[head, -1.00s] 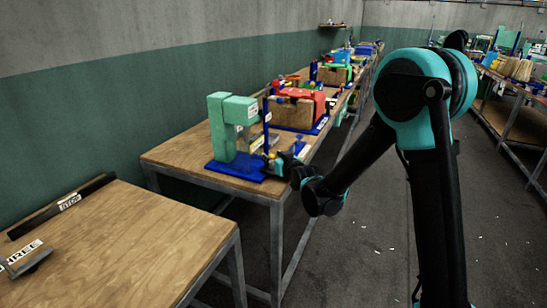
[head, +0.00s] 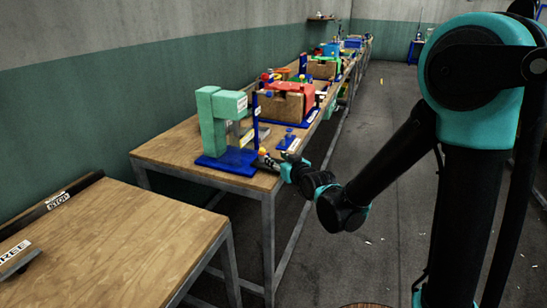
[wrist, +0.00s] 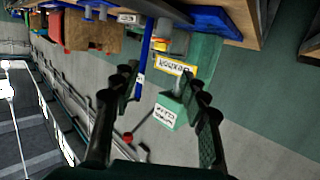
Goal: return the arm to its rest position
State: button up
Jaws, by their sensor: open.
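My gripper (wrist: 160,105) is open in the wrist view, with nothing between its two dark fingers. In the head view my gripper (head: 274,163) is beside the front edge of the middle workbench, close to the blue base of a green press (head: 208,125). Whether it touches the press cannot be told. My black and teal arm reaches from the right side of the head view toward the bench. In the wrist view the press (wrist: 204,55) appears upside down, with a yellow-edged label (wrist: 174,65) beyond the fingers.
A wooden workbench (head: 165,153) carries the press and, farther back, wooden boxes with red (head: 296,92) and green parts. A nearer table (head: 120,235) with a dark stop bar (head: 45,207) stands at the lower left. The floor (head: 380,165) right of the benches looks open.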

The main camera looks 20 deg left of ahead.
jog(key=shift+d, duration=0.1)
jog(key=s+d+f+m+g+h, duration=0.1)
jog(key=d+f+m+h, duration=0.15)
jog(key=d, duration=0.85)
jog(key=d+f+m+g+h, duration=0.1)
jog(key=d+f+h, duration=0.3)
jog(key=d, duration=0.8)
jog(key=s+d+f+m+g+h, duration=0.2)
jog(key=s+d+f, duration=0.1)
jog(key=s+d, duration=0.5)
jog(key=s+d+f+m+g+h, duration=0.2)
jog(key=s+d+f+m+g, duration=0.1)
jog(key=s+d, duration=0.6)
jog(key=shift+s+d+f, duration=0.3)
jog(key=shift+d+f, duration=0.45)
jog(key=shift+d, duration=0.35)
